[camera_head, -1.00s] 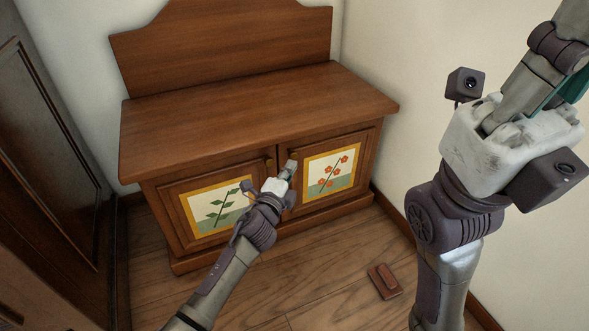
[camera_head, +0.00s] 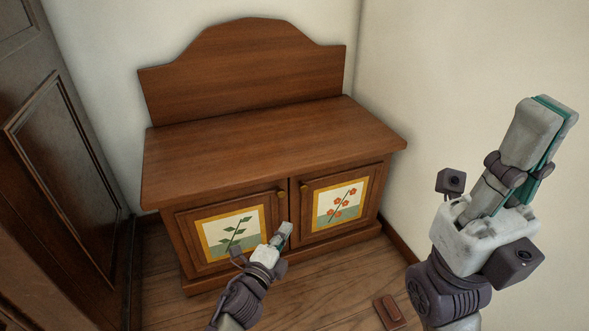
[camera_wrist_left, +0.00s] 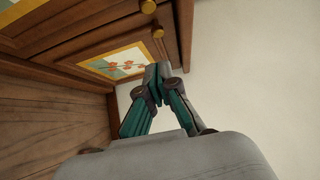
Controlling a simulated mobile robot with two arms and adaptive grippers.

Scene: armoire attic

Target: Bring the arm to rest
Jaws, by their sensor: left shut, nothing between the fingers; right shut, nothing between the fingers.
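My left gripper (camera_head: 283,234) is shut and empty in the lower middle of the head view, in front of the cabinet's doors. Its closed fingers also show in the left wrist view (camera_wrist_left: 156,80), with a cabinet door and brass knobs beyond them. My right gripper (camera_head: 545,110) is raised large at the right of the head view, fingers pointing up, shut and empty, in front of the pale wall. The wooden cabinet (camera_head: 270,150) stands in the corner. Its left door (camera_head: 190,235) and right door (camera_head: 375,200), with painted flower panels, look shut.
A small reddish-brown object (camera_head: 390,312) lies on the wooden floor (camera_head: 330,290) at the lower right. A dark panelled wooden piece (camera_head: 65,180) stands along the left. The cabinet top (camera_head: 270,145) is bare. Pale walls (camera_head: 440,70) close the corner.

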